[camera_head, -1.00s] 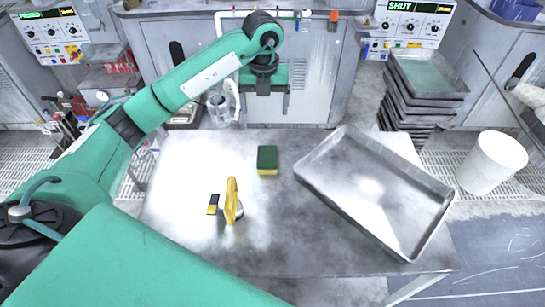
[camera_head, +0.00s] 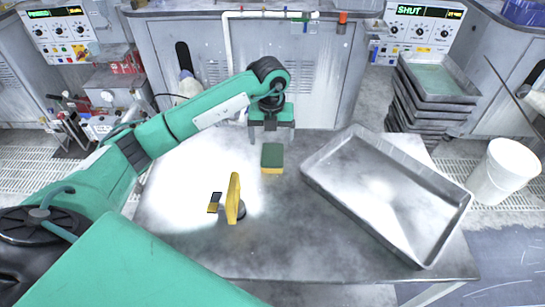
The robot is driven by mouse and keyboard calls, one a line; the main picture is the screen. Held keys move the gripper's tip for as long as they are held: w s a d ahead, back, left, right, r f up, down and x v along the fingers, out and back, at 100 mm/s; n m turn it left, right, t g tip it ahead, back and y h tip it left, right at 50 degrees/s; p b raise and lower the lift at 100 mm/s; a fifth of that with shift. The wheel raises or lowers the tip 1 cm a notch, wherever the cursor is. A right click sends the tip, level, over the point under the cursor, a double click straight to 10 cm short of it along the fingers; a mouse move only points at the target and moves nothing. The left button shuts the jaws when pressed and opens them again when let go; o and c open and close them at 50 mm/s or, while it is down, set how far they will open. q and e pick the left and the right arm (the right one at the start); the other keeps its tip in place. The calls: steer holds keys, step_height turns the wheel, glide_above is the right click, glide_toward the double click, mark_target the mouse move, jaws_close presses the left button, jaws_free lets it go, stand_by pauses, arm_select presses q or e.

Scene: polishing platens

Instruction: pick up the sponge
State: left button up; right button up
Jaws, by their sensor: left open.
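The sponge (camera_head: 272,157) lies on the metal table (camera_head: 200,255) near its far edge, left of the tray. It has a dark green top and a yellow lower layer. My left gripper (camera_head: 271,134) is just beyond the sponge, above the table's far edge, pointing down with its fingers apart. I see nothing between the fingers. A small gap shows between the fingers and the sponge in the picture; the height difference is hard to tell. My right gripper is not in view.
A large empty metal tray (camera_head: 448,195) takes up the table's right side. A yellow-handled tool (camera_head: 233,198) stands near the table's middle, beside a small black and yellow item (camera_head: 214,202). A white bucket (camera_head: 503,171) and stacked trays (camera_head: 437,82) stand off to the right.

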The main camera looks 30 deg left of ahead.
mark_target(272, 154)
arm_select(q)
step_height(272, 154, down, 2)
steer(key=f, duration=0.2)
steer(key=f+p, duration=0.1)
steer(key=shift+d+f, duration=0.2)
steer(key=shift+f, duration=0.65)
steer(key=c, duration=1)
steer(key=shift+c, duration=0.3)
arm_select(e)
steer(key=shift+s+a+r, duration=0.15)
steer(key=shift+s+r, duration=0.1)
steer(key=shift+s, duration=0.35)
